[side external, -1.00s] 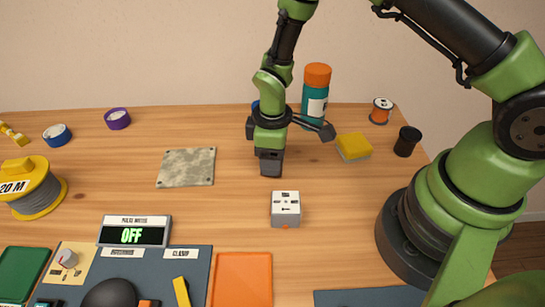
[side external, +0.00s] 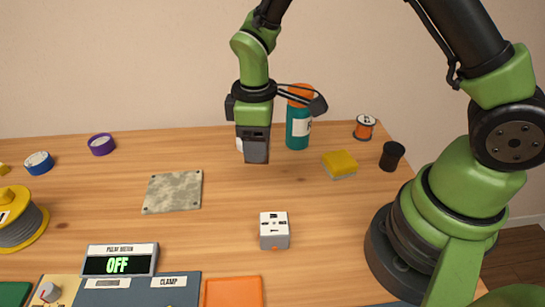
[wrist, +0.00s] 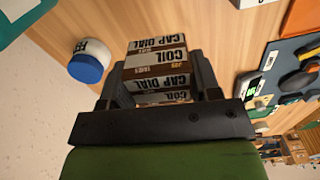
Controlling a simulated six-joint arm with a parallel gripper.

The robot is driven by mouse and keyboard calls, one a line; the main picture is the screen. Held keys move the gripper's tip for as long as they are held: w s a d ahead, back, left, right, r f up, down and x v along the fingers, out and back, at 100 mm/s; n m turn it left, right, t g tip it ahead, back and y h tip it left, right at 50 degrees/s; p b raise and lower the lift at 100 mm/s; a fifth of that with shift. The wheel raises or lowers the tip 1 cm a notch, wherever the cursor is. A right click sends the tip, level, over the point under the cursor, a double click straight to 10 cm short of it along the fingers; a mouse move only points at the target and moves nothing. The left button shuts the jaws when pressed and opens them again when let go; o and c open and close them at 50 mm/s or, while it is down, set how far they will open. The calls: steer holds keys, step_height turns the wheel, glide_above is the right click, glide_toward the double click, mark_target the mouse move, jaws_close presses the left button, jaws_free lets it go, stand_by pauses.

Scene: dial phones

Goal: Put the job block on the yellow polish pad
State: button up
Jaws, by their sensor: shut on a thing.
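The job block (wrist: 156,62) sits between the fingers of my gripper (wrist: 155,85) in the wrist view. It has white and brown printed faces with words such as COIL, JOB and CAP DIAL. My gripper (side external: 254,158) is shut on it; in the side view the dark fingers hide most or all of it. The yellow polish pad (side external: 340,163), yellow on top with a grey lower part, lies on the table to the right of my gripper and apart from it.
A teal bottle with an orange cap (side external: 298,130) stands just right of my gripper. A white bottle with a blue cap (wrist: 87,64) is close by. A black spool (side external: 391,156) is beside the pad. A white cube with symbols (side external: 274,230) and a mottled plate (side external: 172,191) lie nearer.

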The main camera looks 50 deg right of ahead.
steer(key=shift+d+r, duration=0.1)
steer(key=shift+r, duration=0.25)
steer(key=s+d+r, duration=0.2)
steer(key=s+d, duration=0.1)
steer(key=d, duration=0.6)
steer(key=r+n, duration=0.1)
steer(key=n, duration=0.1)
glide_above(341, 158)
step_height(341, 158, down, 9)
steer(key=shift+a+f, duration=0.1)
steer(key=shift+f, duration=0.05)
steer(key=o, duration=0.9)
steer(key=shift+f, duration=0.1)
steer(key=shift+o, duration=0.2)
